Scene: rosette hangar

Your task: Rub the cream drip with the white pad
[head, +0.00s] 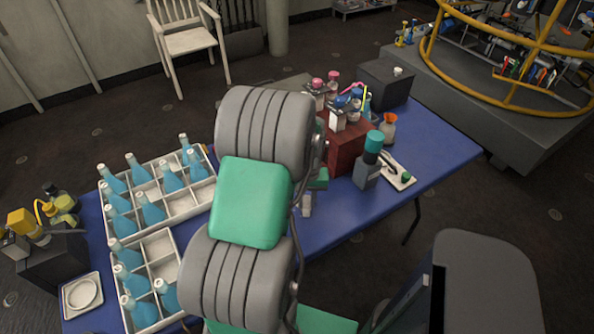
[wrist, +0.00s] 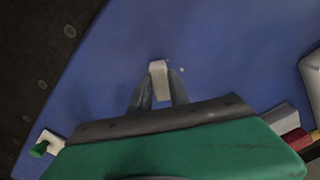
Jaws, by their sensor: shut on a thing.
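In the wrist view my gripper (wrist: 160,88) is shut on the white pad (wrist: 158,75), a small pale block between the two grey fingertips. The pad is over the blue table top, and I cannot tell whether it touches it. A tiny pale spot (wrist: 182,70) lies on the blue surface just right of the pad. It may be the cream drip, but it is too small to be sure. In the head view my arm hides most of my gripper and the table around it, and I cannot make out the drip there.
White divided crates (head: 185,207) with several blue bottles stand on the left of the blue table (head: 437,146). A dark red box (head: 345,150), a grey block with a teal top (head: 367,174) and a small white tray (head: 403,181) stand right of my arm. The table around the pad is clear.

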